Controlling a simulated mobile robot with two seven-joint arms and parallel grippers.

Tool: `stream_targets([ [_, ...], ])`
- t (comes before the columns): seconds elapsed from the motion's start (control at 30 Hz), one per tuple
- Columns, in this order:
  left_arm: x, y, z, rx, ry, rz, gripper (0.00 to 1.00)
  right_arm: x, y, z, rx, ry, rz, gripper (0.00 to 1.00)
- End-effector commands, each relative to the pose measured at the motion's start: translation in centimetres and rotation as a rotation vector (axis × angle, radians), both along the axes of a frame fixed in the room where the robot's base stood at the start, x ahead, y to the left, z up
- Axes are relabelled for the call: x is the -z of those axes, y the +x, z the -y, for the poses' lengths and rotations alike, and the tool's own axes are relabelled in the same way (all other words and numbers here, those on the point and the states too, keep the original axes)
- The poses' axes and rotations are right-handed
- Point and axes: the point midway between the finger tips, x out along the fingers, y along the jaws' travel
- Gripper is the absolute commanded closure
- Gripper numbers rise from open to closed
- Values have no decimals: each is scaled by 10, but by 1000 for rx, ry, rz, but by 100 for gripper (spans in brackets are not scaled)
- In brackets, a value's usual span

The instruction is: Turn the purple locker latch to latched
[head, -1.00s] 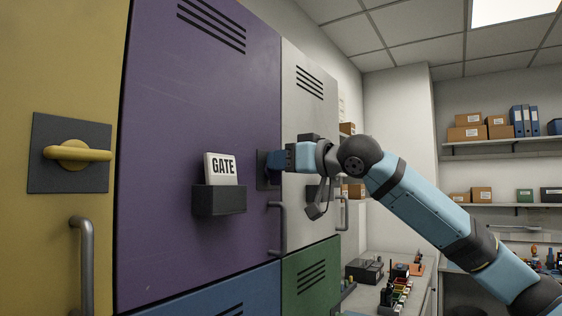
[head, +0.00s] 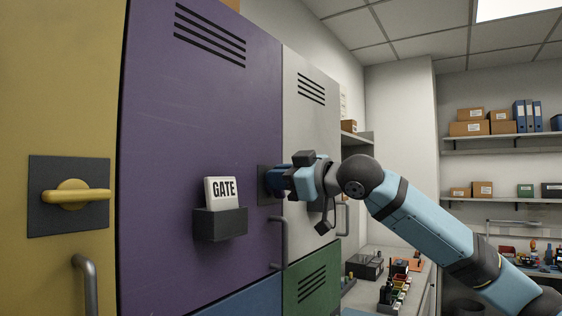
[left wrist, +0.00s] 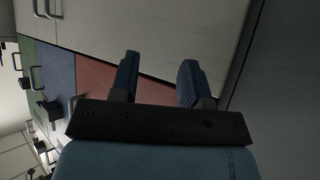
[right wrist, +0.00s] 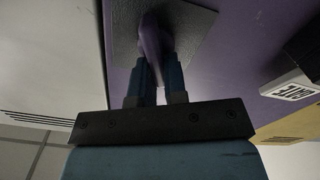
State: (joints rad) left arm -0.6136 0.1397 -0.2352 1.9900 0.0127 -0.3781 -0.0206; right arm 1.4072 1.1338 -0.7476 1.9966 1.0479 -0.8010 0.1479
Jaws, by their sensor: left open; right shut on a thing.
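The purple locker door (head: 200,130) fills the middle left of the head view. Its latch plate (head: 263,185) is at the door's right edge, mostly hidden behind my right gripper (head: 272,181). In the right wrist view the purple latch handle (right wrist: 152,45) stands out from its grey plate (right wrist: 187,30), between the blue fingers of my right gripper (right wrist: 154,82). The right gripper is shut on this handle. My left gripper (left wrist: 159,75) is open and empty, with its fingers apart in front of pale panels; it is not in the head view.

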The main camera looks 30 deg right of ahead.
Motion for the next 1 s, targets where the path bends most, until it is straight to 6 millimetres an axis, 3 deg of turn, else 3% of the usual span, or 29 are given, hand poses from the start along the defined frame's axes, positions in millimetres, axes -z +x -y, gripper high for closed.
stream_targets([
  [0.03,-14,0,0,0,-1,2,57,-4,0,-1,0,-43,13,100],
  [0.1,-24,1,0,0,-1,4,57,-4,0,-2,0,-103,38,100],
  [0.5,-71,2,-8,-15,10,16,57,1,-3,-7,-1,-456,185,100],
  [0.8,-91,-4,-11,-25,14,5,57,8,-4,-9,-1,-715,293,100],
  [1.0,-92,-7,-12,-41,3,-8,57,12,-4,-9,1,-860,355,100],
])
